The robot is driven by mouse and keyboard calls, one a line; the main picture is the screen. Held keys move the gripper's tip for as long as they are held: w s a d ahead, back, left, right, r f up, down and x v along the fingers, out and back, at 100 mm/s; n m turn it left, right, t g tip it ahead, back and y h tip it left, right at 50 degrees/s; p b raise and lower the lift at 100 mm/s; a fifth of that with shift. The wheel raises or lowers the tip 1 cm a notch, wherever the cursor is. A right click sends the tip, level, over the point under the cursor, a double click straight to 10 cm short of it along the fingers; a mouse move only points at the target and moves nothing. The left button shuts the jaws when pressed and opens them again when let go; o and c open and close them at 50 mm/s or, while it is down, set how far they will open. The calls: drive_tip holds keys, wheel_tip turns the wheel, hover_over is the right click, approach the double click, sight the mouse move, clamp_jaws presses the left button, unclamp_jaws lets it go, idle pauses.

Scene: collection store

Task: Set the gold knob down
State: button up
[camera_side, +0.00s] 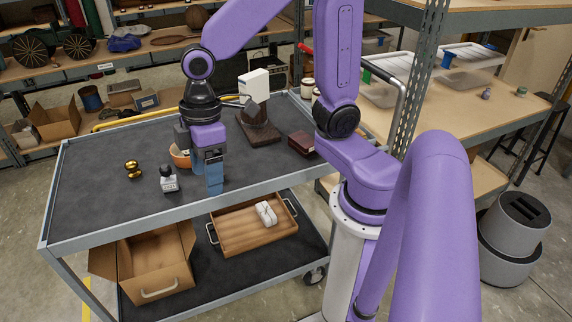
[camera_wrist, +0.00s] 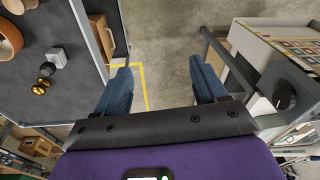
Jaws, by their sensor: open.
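The gold knob (camera_side: 133,168) stands on the dark top of the cart (camera_side: 95,205), toward its left end. It also shows at the left of the wrist view (camera_wrist: 40,88), apart from my gripper. My gripper (camera_side: 214,188) is over the front part of the cart, to the right of the knob. In the wrist view my gripper (camera_wrist: 164,88) has its two blue fingers wide apart, with nothing between them but floor beyond.
An orange bowl (camera_side: 180,156) is partly hidden behind my gripper. A dark red box (camera_side: 302,144) sits further right. The cart's left end is clear.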

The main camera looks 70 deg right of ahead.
drive_tip(key=s+d+n, duration=0.1)
drive_tip(key=s+d, duration=0.2)
drive_tip(key=s, duration=0.3)
drive_tip(key=s+d+h, duration=0.1)
drive_tip(key=s+d, duration=0.2)
drive_tip(key=s, duration=0.4)
drive_tip(key=shift+d+f+n, duration=0.15)
drive_tip(key=shift+d+n, duration=0.2)
drive_tip(key=shift+n, duration=0.05)
